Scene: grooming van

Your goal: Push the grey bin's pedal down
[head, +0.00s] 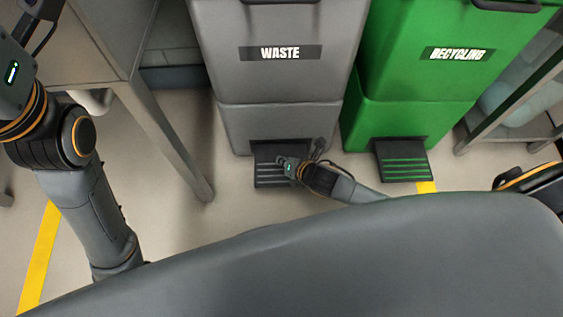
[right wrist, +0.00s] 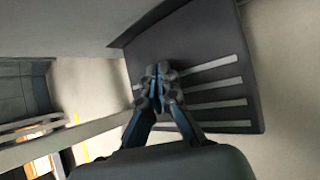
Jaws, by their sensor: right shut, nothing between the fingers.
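The grey bin (head: 272,77) marked WASTE stands upright at the top middle of the head view; its lid is out of frame. Its dark, ridged pedal (head: 268,180) juts out at the floor in front. The pedal (right wrist: 205,75) fills the upper right of the right wrist view. My right gripper (head: 281,161) is shut and empty over the pedal, and partly hides it in the head view. In the right wrist view its fingertips (right wrist: 158,70) overlap the pedal's left part; I cannot tell whether they touch it. My left arm is at the left edge, its fingers not clear.
A green RECYCLING bin (head: 415,75) with its own pedal (head: 403,160) stands close to the right. A grey table (head: 95,45) with a slanting leg (head: 165,135) is to the left. A metal shelf (head: 515,135) is at far right. Floor between table leg and grey bin is clear.

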